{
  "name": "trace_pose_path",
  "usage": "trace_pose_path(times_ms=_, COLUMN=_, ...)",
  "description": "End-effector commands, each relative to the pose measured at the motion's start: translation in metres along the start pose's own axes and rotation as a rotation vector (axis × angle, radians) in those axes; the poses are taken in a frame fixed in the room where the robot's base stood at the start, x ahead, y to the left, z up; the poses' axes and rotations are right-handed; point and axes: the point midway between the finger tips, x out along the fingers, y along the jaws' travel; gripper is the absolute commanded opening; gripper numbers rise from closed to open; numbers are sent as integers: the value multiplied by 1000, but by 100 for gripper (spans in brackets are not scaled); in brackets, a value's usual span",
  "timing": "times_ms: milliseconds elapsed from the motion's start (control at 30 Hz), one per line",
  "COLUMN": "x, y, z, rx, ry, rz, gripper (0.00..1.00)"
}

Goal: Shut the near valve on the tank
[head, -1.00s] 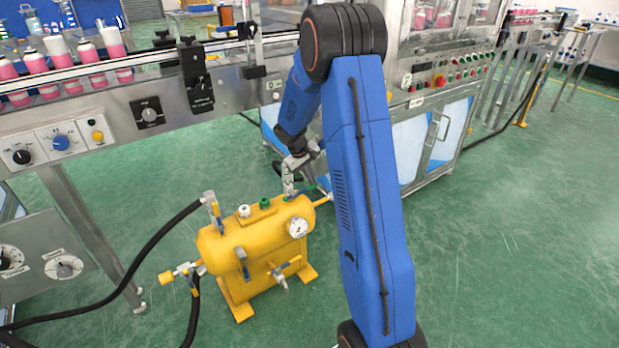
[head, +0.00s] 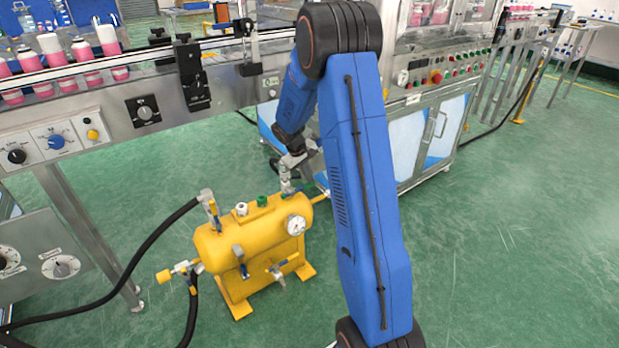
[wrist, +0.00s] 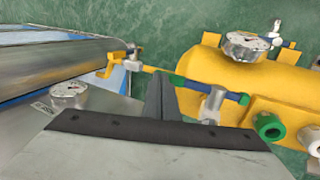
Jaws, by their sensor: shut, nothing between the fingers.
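The yellow tank (head: 255,235) stands on the floor on yellow feet; its top also shows in the wrist view (wrist: 270,80). It carries several valves. A blue lever with green ends (wrist: 230,95) sits on a metal stem on top. Other valves are on the front face (head: 241,257), low at the front (head: 276,272) and at the left end (head: 183,268). Which one is the near valve I cannot tell. My gripper (head: 287,188) is shut and empty at the tank's top right. In the wrist view its fingers (wrist: 163,98) are beside the lever's left green end; contact is unclear.
A round gauge (head: 297,225) faces forward on the tank. A black hose (head: 145,250) runs from the tank to the left. The conveyor frame (head: 120,110) and a steel cabinet (head: 415,150) stand behind. Green floor is open at right.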

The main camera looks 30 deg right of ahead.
Motion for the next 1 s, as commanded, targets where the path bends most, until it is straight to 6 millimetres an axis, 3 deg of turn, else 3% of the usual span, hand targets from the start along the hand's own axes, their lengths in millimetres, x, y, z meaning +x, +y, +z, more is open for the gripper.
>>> trace_pose_path(times_ms=700, x=-136, y=0, z=-1, rx=0, ry=9, rz=2, gripper=0)
trace_pose_path(times_ms=1000, x=-169, y=0, z=0, rx=2, ry=7, rz=2, gripper=0)
